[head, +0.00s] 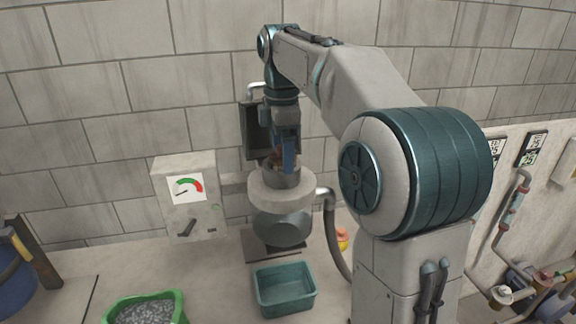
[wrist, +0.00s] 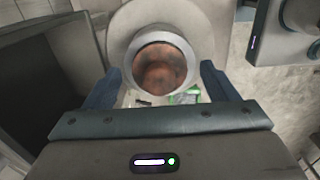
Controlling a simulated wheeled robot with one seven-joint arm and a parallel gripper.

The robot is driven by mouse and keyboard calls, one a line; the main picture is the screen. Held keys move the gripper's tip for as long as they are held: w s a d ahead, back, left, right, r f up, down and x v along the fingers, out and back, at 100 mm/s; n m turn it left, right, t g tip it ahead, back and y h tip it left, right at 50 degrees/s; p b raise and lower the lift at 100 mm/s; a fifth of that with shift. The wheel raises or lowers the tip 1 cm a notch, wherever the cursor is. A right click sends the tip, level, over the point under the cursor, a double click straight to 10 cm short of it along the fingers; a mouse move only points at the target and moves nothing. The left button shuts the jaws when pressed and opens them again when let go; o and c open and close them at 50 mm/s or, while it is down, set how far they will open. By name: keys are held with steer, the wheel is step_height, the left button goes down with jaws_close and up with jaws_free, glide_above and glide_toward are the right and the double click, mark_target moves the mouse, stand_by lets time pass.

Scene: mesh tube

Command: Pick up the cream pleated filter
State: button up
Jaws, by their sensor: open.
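I cannot make out a cream pleated filter in either view. My gripper (head: 288,158) points down over a pale round housing (head: 282,188) with a wide collar and a grey neck. In the wrist view the two blue fingers of my gripper (wrist: 160,80) are spread apart, one on each side of the neck's rim. Inside the rim is a round, mottled brown, rusty-looking thing (wrist: 160,68). In the head view a bit of brown shows beside the fingers, above the neck. Whether the fingers touch anything is unclear. The inside of the housing is mostly hidden.
A teal bin (head: 285,309) stands in front of the housing and looks empty. A green tub (head: 178,297) of grey bits is at the lower left. A gauge box (head: 187,212) stands left, a dark panel (head: 255,132) behind. A hose (head: 331,235) runs down on the right.

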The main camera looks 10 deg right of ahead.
steer(key=c, duration=1.1)
